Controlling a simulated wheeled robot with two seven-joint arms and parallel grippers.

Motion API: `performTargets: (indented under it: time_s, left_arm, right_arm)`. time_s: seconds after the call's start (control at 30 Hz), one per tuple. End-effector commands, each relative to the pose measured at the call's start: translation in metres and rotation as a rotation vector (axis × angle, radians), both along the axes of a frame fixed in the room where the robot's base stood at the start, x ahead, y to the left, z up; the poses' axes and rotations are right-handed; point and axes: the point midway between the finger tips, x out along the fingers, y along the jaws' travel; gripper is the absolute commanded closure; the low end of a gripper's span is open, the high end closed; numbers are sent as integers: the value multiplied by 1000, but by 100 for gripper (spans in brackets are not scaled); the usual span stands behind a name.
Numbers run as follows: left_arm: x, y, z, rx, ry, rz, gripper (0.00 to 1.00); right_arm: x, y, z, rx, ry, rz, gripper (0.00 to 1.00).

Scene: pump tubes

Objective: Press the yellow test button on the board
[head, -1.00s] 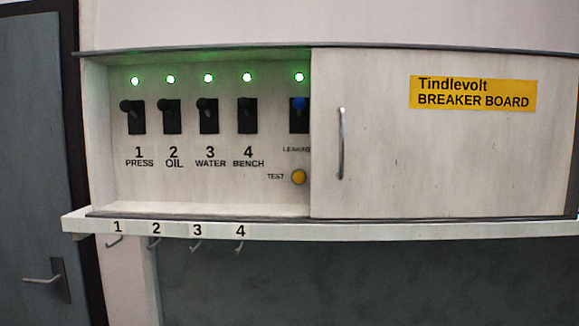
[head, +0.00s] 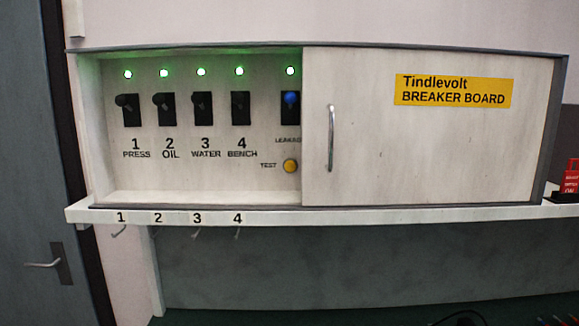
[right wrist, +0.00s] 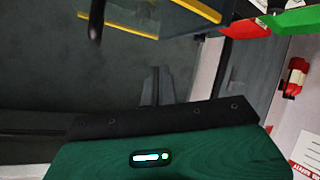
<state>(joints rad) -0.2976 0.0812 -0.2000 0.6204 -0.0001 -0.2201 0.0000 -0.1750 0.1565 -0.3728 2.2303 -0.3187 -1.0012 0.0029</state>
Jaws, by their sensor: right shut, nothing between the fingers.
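The yellow test button (head: 290,166) sits low on the breaker board's back panel, beside the word TEST. It is close to the left edge of the sliding door (head: 420,140), and uncovered. Above it is the leakage switch (head: 290,100) with a blue lever, under a lit green lamp. Several black switches (head: 202,108) stand to the left, each under a lit green lamp. My right gripper (right wrist: 156,72) shows only in the right wrist view, shut and empty. The button does not show in that view. My left gripper is in neither current view.
A white shelf edge (head: 330,215) runs under the board, with numbered hooks (head: 120,231) at left. The door has a vertical metal handle (head: 331,138). A red item (head: 571,177) stands on the shelf at far right. A grey room door (head: 30,150) is at left.

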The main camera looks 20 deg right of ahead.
Motion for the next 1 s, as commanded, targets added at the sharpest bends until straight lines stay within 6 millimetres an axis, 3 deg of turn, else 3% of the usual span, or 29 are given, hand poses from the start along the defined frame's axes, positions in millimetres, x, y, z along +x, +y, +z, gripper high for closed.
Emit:
performTargets:
  time_s: [0.03, 0.2, 0.43, 0.7, 0.9, 1.0]
  left_arm:
    - [0, -1, 0, -1, 0, 0, 72]
    - [-1, -2, 1, -2, 0, 1, 72]
    - [-1, -2, 2, -2, 1, 1, 72]
    - [-2, -2, 3, -2, 2, 1, 72]
    - [-2, -2, 3, -2, 2, 1, 72]
    - [-3, -2, 4, -2, 2, 1, 72]
  right_arm:
    - [16, 10, 20, -19, -80, 28, 100]
    - [56, 49, 84, -92, -348, 133, 100]
    - [81, 112, 175, -217, -721, 305, 100]
    - [70, 193, 260, -400, -1142, 548, 100]
    - [44, 251, 295, -570, -1426, 760, 100]
    - [29, 276, 303, -668, -1554, 876, 100]
